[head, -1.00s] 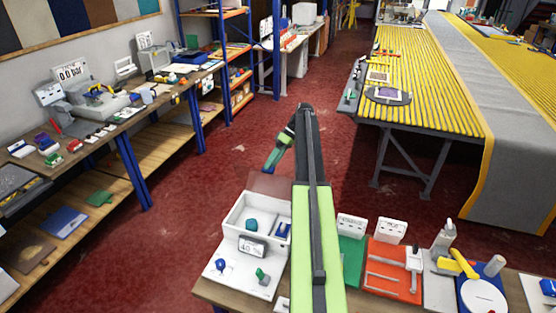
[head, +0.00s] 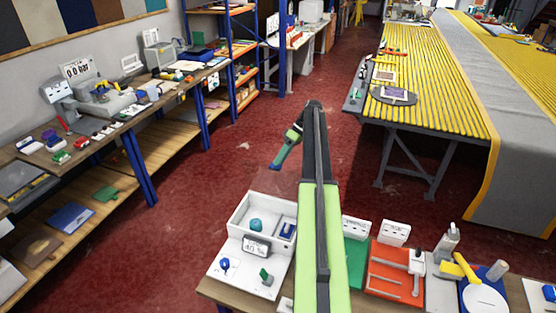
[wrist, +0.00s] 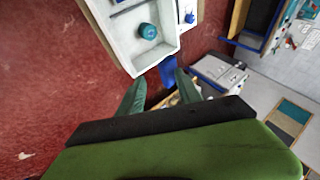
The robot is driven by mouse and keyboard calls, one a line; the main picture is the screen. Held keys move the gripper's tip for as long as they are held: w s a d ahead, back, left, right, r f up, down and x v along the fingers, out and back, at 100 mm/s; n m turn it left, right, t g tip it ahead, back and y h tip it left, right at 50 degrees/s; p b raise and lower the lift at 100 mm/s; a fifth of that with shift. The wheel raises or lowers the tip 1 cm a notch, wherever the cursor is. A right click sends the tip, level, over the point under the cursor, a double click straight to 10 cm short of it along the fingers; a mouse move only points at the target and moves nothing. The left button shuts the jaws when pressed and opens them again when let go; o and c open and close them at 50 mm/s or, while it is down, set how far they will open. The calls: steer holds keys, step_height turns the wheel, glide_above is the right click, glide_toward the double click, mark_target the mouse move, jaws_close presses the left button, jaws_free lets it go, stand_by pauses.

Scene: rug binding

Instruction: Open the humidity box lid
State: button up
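The humidity box (head: 238,213) is a white open-topped case with a 40 % display (head: 256,245) on the near side, standing on the bench. The lid's clear pane is hard to make out now. My gripper (head: 276,164) is beyond the box's far side, tilted down. In the wrist view its green fingers (wrist: 160,85) are apart, with a small blue piece (wrist: 168,72) by the right fingertip, near the box wall (wrist: 150,62). I cannot tell whether they touch.
A bench (head: 100,138) with tools runs along the left. The red floor beyond the box is clear, with a yellow roller table (head: 425,85) at right.

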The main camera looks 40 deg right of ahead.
steer(key=p+v, duration=0.6)
steer(key=v, duration=0.4)
steer(key=shift+s+a+p, duration=0.25)
steer(key=shift+s+p, duration=0.05)
steer(key=shift+p, duration=0.05)
steer(key=w+a+f+m+g+h, duration=0.1)
steer(key=a+f+h, duration=0.1)
steer(key=a, duration=1.4)
steer(key=w+a+f+m+g+h, duration=0.1)
steer(key=a+f+h, duration=0.1)
steer(key=a, duration=1.5)
steer(key=s+a+m+h, duration=0.1)
steer(key=s+a, duration=0.2)
steer(key=a, duration=0.4)
steer(key=s+a+t+h, duration=0.1)
steer(key=s+a, duration=0.2)
steer(key=a, duration=0.4)
steer(key=s+a+m+h, duration=0.1)
steer(key=s+a, duration=0.2)
steer(key=a, duration=0.4)
step_height(320, 180, down, 23)
steer(key=s+b, duration=0.1)
steer(key=b, duration=2.1)
steer(key=shift+s+d, duration=0.2)
steer(key=shift+s, duration=0.15)
